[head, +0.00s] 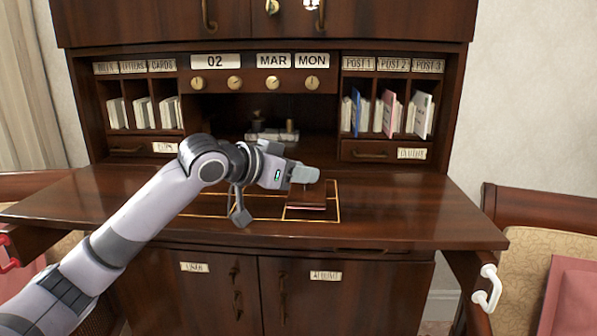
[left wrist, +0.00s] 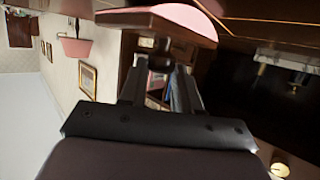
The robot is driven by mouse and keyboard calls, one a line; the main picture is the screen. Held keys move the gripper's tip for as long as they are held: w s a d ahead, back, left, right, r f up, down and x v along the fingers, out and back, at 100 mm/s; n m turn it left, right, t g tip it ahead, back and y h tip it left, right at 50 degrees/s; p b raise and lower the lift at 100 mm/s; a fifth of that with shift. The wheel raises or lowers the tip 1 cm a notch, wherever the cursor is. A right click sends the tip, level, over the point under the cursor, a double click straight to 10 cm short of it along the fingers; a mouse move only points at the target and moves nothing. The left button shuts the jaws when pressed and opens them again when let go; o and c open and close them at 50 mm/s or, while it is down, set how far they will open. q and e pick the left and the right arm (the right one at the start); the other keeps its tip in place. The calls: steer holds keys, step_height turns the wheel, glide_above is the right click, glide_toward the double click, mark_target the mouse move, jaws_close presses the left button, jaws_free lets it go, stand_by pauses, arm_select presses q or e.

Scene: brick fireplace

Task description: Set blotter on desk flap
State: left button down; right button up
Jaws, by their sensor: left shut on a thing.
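The blotter (head: 307,199) is a dark brown block with a thin pink and pale underside. It is in the head view at the right outlined rectangle of the desk flap (head: 420,205). My left gripper (head: 304,174) is above it and shut on it. In the left wrist view, the blotter (left wrist: 160,20) shows its wooden top and curved pink face, with its knob between the fingers of my left gripper (left wrist: 158,68). The blotter is low over the flap; I cannot tell whether it touches. My arm hides part of the flap's left side. My right gripper is not in view.
Yellow outlines (head: 338,200) mark the middle of the flap. Letter slots (head: 385,112) stand at the back right and more at the back left. Small items (head: 272,134) stand in the central recess. Chairs (head: 540,215) flank the desk. The flap's right side is clear.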

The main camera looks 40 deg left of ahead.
arm_select(q)
steer(key=c, duration=0.8)
jaws_free()
steer(key=shift+b+v, duration=1.75)
steer(key=shift+v, duration=4.3)
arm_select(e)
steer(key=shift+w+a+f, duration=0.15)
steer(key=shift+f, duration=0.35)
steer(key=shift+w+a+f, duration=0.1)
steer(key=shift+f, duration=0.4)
arm_select(q)
steer(key=shift+d+r, duration=0.1)
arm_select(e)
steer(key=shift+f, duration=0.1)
